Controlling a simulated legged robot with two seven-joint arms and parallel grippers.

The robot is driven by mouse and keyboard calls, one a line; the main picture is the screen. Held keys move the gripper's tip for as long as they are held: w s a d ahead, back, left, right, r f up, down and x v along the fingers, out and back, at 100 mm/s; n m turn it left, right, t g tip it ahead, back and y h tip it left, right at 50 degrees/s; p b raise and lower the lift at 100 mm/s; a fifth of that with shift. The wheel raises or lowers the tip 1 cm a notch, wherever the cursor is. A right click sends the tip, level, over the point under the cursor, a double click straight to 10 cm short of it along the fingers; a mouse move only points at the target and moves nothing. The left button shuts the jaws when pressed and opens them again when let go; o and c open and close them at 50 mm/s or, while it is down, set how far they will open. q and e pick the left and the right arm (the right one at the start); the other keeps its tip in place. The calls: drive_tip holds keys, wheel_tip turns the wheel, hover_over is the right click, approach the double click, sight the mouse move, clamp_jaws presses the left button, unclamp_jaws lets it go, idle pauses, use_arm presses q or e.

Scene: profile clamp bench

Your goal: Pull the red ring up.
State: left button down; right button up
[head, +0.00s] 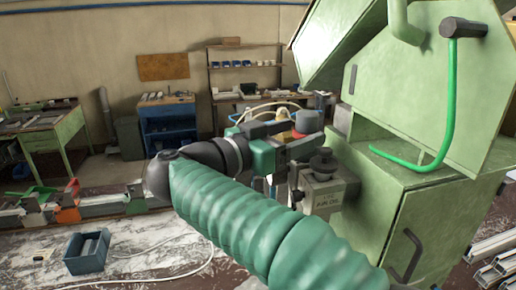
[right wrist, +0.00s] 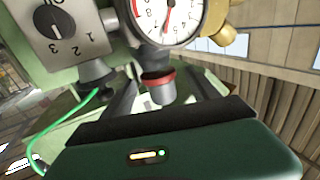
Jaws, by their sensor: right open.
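The red ring (right wrist: 160,80) shows in the right wrist view as a narrow band around a dark, short cylindrical fitting below a round white gauge (right wrist: 168,15). My right gripper (right wrist: 165,97) is open, with one grey finger on each side of the fitting. I see no finger closed on the ring, and I cannot tell whether either touches it. In the head view my right gripper (head: 300,150) reaches right to the grey valve unit (head: 325,192). My left gripper is not in view.
A grey box with a numbered dial (right wrist: 58,28) and a green hose (right wrist: 72,125) are close by in the right wrist view. A large green machine cabinet (head: 400,200) stands at the right. A blue-grey bin (head: 88,262) is at lower left.

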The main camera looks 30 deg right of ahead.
drive_tip(key=a+b, duration=0.3)
drive_tip(key=a, duration=1.1)
drive_tip(key=shift+s+a, duration=0.35)
drive_tip(key=shift+s, duration=0.1)
drive_tip(key=shift+d+f, duration=0.1)
drive_tip(key=shift+w, duration=0.15)
